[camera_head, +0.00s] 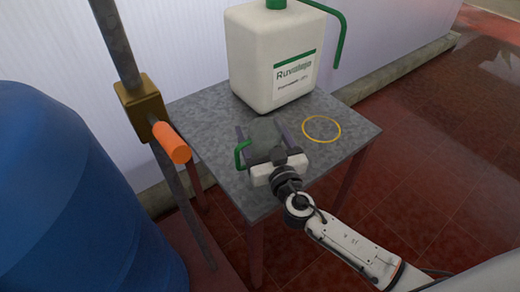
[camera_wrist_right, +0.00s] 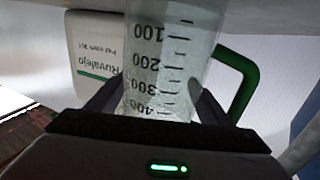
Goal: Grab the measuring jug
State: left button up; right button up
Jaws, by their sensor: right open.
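The measuring jug (camera_head: 265,131) is clear, with a green handle (camera_head: 241,153), and stands on the grey table. In the right wrist view the jug (camera_wrist_right: 172,55) shows upside down with black graduation marks, its handle (camera_wrist_right: 240,80) to the right. My right gripper (camera_head: 262,136) is open, with one finger on each side of the jug. Its fingers (camera_wrist_right: 158,95) flank the jug in the wrist view; whether they touch it I cannot tell. The gripper partly hides the jug's near side. My left gripper is not in view.
A white canister (camera_head: 262,60) with a green label stands behind the jug on the table (camera_head: 195,115). A yellow ring (camera_head: 321,129) marks a bare spot to the right. A blue barrel (camera_head: 70,200) and a pipe with an orange lever (camera_head: 171,142) stand at left.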

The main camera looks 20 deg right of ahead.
jog(key=c, duration=0.9)
